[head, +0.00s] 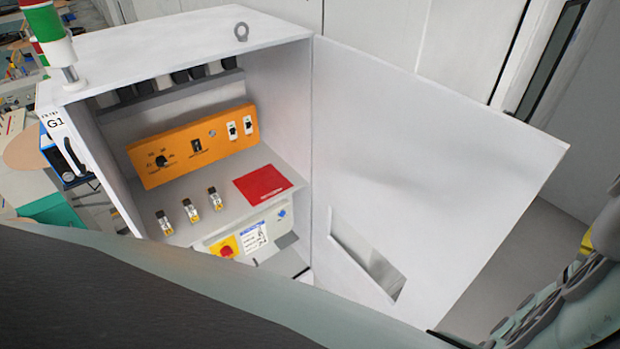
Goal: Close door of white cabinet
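The white cabinet (190,35) stands open in front of me, its inside facing me. Its door (430,150) is hinged on the cabinet's right edge and swung wide out to the right. The door has a rectangular cutout (368,255) near its lower hinge side. Inside are an orange switch panel (195,145), a red plate (263,185) and a yellow-and-red rotary switch (226,247). My gripper is not clearly visible. A dark and grey-green part at the right edge appears to be my arm, apart from the door in the picture. The cabinet's lower part is hidden.
A red, white and green signal light (48,35) stands on the cabinet's left top corner, and a lifting ring (241,32) near its back right. A cluttered workbench (25,160) lies at the left. Grey floor (530,235) shows right of the door. White wall panels stand behind.

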